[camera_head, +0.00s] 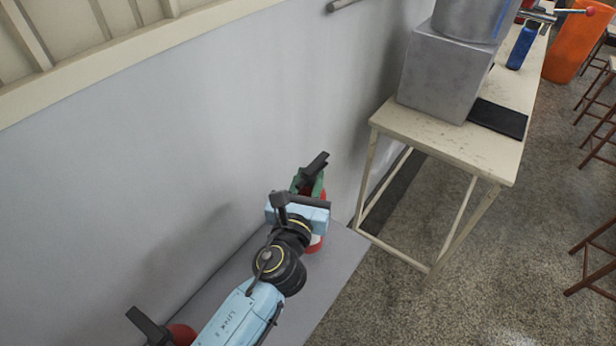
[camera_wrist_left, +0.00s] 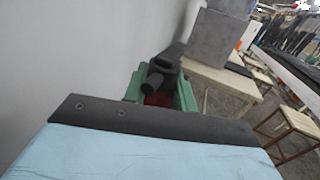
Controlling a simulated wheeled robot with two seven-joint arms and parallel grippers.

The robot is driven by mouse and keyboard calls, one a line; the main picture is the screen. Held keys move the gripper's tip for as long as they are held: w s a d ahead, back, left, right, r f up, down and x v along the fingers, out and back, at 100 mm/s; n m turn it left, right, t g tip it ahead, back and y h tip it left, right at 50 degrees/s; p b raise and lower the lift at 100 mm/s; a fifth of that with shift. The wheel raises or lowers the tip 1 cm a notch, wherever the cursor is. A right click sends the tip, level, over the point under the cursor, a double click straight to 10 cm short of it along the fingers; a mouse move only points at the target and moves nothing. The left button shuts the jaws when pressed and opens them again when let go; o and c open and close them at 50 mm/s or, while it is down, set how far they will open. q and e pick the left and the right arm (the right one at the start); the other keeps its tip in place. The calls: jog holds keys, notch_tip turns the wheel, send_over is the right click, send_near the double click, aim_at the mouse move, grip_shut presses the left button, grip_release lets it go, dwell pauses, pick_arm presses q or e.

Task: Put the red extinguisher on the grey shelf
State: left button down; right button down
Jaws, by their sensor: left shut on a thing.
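A red extinguisher (camera_head: 316,246) with a black valve and handle stands at the wall in the head view, mostly hidden behind my left gripper. My left gripper (camera_head: 309,184), with green fingers on a light blue body, is shut on it near its top. In the left wrist view the extinguisher's black valve (camera_wrist_left: 162,76) sticks up between the green fingers, with a little red below. The grey shelf (camera_head: 338,266) is a low flat surface along the wall, under the extinguisher. Whether its base touches the shelf is hidden. My right gripper is out of view.
Another red extinguisher (camera_head: 182,334) with a black handle is partly visible at the bottom left. A cream table (camera_head: 440,138) with a grey block (camera_head: 440,75), a black mat (camera_head: 498,118) and a blue bottle (camera_head: 522,46) stands right of the shelf. Stools and an orange bin (camera_head: 577,42) are farther right.

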pick_arm(q)
jog(key=shift+f+b, duration=0.8)
jog(key=shift+f, duration=0.65)
jog(key=c, duration=1.5)
grip_release()
jog(key=shift+f, duration=0.25)
jog(key=o, duration=0.4)
jog(key=shift+c, duration=0.2)
jog(key=shift+r, duration=0.25)
jog(key=v, duration=1.2)
jog(key=shift+b, duration=0.45)
jog(key=shift+s+d+f, duration=0.1)
